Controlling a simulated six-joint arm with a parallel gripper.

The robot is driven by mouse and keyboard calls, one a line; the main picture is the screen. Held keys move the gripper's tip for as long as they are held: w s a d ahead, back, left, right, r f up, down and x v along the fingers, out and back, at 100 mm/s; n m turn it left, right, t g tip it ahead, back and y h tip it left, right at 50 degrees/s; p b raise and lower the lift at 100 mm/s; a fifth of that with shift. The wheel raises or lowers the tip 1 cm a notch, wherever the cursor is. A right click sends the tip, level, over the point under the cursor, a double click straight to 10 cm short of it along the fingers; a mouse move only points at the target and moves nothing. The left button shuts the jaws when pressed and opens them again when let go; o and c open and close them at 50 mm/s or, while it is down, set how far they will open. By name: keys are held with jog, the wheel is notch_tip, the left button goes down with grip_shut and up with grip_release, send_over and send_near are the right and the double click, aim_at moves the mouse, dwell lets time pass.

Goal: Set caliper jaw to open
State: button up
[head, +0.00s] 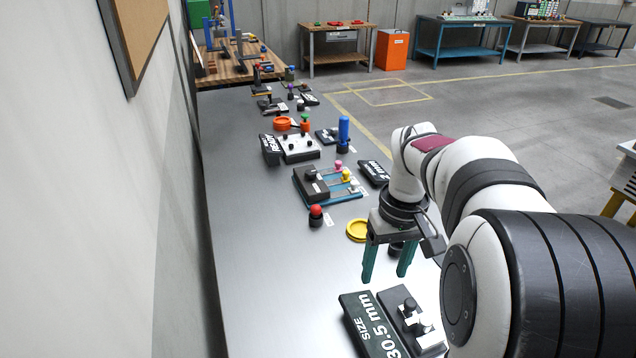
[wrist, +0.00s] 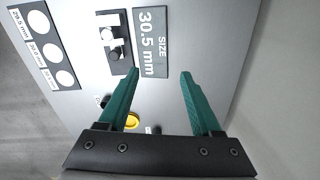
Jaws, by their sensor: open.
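A dark block with white pieces and black knobs (head: 408,312), which looks like the caliper, lies on the grey bench at the front. It also shows in the wrist view (wrist: 116,60) at the upper left. I cannot tell how far apart its jaws are. A dark sign reading "SIZE 30.5 mm" (head: 366,325) stands beside it and also shows in the wrist view (wrist: 153,42). My gripper (head: 385,278) has teal fingers pointing down, above the bench and behind the block. It is open and empty, with a wide gap between the fingertips in the wrist view (wrist: 160,74).
A yellow ring dish (head: 357,231) lies left of my gripper. A red-topped knob (head: 316,213), a blue slotted fixture (head: 330,186) and a blue post (head: 344,131) stand farther back. The bench's left front is clear.

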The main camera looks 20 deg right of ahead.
jog(key=n, duration=0.2)
send_near(411, 302)
jog(key=shift+h, duration=0.3)
jog(key=f, duration=0.8)
jog(key=shift+w+a+f, duration=0.1)
jog(key=shift+a+f, duration=0.15)
jog(key=shift+f, duration=0.1)
jog(key=shift+c, duration=0.2)
grip_shut()
